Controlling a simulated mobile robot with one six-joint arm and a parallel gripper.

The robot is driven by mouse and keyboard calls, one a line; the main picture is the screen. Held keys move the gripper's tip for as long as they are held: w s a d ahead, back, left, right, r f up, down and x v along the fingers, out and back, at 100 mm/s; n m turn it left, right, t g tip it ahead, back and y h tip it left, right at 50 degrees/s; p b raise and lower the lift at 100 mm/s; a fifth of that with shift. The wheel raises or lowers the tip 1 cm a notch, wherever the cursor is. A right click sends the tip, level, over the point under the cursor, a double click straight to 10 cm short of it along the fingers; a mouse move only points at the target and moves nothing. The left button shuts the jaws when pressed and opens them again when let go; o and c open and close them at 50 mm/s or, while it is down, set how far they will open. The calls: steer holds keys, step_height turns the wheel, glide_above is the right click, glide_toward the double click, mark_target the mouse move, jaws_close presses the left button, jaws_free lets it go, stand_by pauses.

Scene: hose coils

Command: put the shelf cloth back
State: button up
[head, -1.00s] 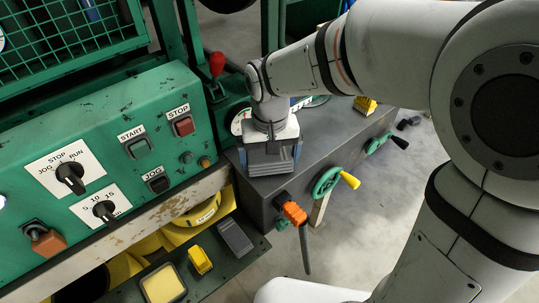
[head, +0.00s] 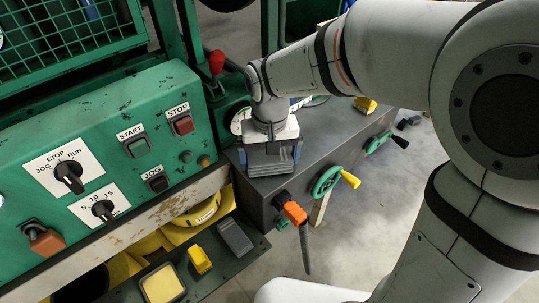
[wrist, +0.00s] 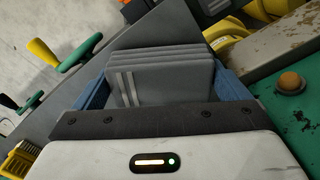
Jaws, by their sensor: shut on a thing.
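A grey folded cloth (wrist: 165,80) with pale stripes at one side fills the space between the blue fingers of my gripper (wrist: 163,92) in the wrist view. In the head view my gripper (head: 270,158) points down over the left end of the dark grey bed (head: 318,150), with the cloth's grey layers (head: 268,168) showing between its fingers. The gripper is shut on the cloth. I cannot tell whether the cloth touches the bed; its underside is hidden. A low dark shelf (head: 220,277) lies below the green panel.
The shelf holds a grey block (head: 235,237), a yellow block (head: 200,260) and a tray of yellow material (head: 162,285). The green control panel (head: 100,150) stands to the left.

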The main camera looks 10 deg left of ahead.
steer(key=shift+f, duration=0.4)
stand_by(0.3)
steer(key=o, duration=0.5)
steer(key=shift+r, duration=0.1)
steer(key=shift+r+p, duration=2.7)
steer(key=shift+r, duration=1.25)
